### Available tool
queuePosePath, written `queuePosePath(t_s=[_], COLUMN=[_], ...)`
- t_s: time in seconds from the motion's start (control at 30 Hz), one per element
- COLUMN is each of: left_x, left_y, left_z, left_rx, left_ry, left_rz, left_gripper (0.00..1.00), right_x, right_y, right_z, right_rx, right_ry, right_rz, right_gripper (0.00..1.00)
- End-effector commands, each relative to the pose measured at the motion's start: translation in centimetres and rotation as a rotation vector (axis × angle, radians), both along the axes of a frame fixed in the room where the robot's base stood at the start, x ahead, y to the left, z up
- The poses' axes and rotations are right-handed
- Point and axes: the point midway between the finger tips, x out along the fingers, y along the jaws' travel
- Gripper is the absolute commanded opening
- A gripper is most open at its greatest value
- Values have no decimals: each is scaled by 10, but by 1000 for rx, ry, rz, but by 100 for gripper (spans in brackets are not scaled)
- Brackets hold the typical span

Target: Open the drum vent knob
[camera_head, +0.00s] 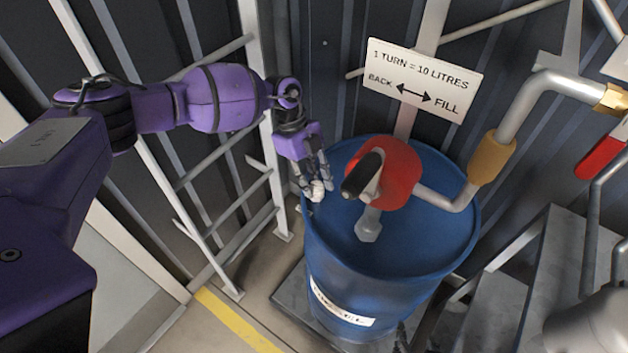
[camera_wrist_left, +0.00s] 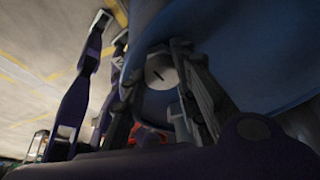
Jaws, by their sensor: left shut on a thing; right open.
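The blue drum (camera_head: 440,250) stands in the middle of the head view. The small whitish vent knob (camera_head: 317,190) sits at the left of the drum's top, partly covered by my fingers. My left gripper (camera_head: 316,183) reaches down to it from the upper left and is shut on it. In the left wrist view the knob (camera_wrist_left: 160,70) is a pale round cap with a dark slot, between the two fingers of my left gripper (camera_wrist_left: 172,62). The blue drum surface (camera_wrist_left: 245,45) lies beside and behind it. My right gripper is not in view.
A red hand pump (camera_head: 400,172) with a dark handle rises from the drum top, right of my left gripper. A grey pipe (camera_head: 520,110) runs from it to the upper right. A sign (camera_head: 424,80) hangs behind, and a ladder-like rack (camera_head: 225,200) stands left.

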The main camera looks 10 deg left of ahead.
Motion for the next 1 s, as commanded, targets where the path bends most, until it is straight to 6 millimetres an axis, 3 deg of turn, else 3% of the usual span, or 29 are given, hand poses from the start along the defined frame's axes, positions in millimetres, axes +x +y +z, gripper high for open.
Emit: queuePosePath(t_s=[0.3,0.77,0.8,0.9,1.0], left_x=[-5,-7,-7,-7,-6], left_y=[5,3,3,2,2], left_z=[-3,-5,-5,-5,-5], left_rx=[10,8,9,8,6], left_ry=[12,17,17,16,13], left_rz=[94,105,105,104,103], left_gripper=[1,1,30,40,40], right_x=[1,1,0,1,1], right_y=[-1,0,0,0,1], right_z=[1,0,0,1,1], right_rx=[-1,0,1,1,2], right_ry=[-2,-2,-2,-2,-2], right_rz=[-2,-1,-1,-1,0], right_gripper=[50,50,50,50,50])
